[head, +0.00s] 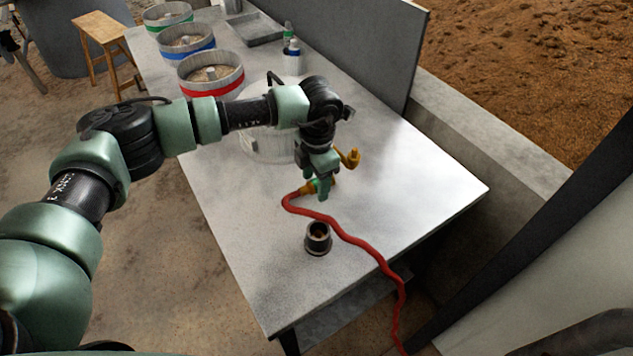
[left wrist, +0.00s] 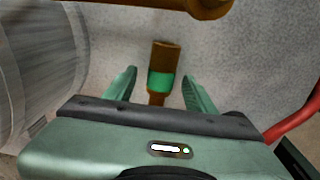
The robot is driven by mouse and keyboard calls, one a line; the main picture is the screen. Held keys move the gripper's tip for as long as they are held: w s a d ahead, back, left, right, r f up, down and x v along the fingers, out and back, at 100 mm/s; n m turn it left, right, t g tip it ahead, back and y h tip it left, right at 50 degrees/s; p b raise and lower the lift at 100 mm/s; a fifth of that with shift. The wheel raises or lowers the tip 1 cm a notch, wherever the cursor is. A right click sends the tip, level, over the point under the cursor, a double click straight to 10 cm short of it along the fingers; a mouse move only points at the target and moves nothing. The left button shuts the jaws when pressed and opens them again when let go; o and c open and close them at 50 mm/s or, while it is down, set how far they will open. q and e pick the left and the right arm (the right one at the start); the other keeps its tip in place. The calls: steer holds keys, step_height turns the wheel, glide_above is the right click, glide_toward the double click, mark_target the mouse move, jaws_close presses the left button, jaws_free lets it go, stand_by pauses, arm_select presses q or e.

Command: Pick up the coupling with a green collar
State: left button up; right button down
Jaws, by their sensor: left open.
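The coupling with a green collar (left wrist: 161,80) is a brass-brown cylinder with a green band, seen in the left wrist view between the two fingers. In the head view it is mostly hidden by my left gripper (head: 322,188), with a brass part (head: 306,189) showing at the end of the red hose. My left gripper is open, its fingers on either side of the coupling with gaps between; it also shows in the left wrist view (left wrist: 158,88). My right gripper is not in view.
A red hose (head: 352,238) runs over the table's (head: 400,185) front edge. A brass fitting (head: 350,158) stands just behind the gripper. A dark cup (head: 318,238) stands in front. A large pale round container (head: 262,148) is partly behind my arm. Banded tubs (head: 211,78) line the far left.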

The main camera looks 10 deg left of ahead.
mark_target(316, 182)
arm_select(q)
steer(key=shift+f, duration=0.1)
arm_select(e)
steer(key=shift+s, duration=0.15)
arm_select(q)
steer(key=c, duration=1.1)
jaws_close()
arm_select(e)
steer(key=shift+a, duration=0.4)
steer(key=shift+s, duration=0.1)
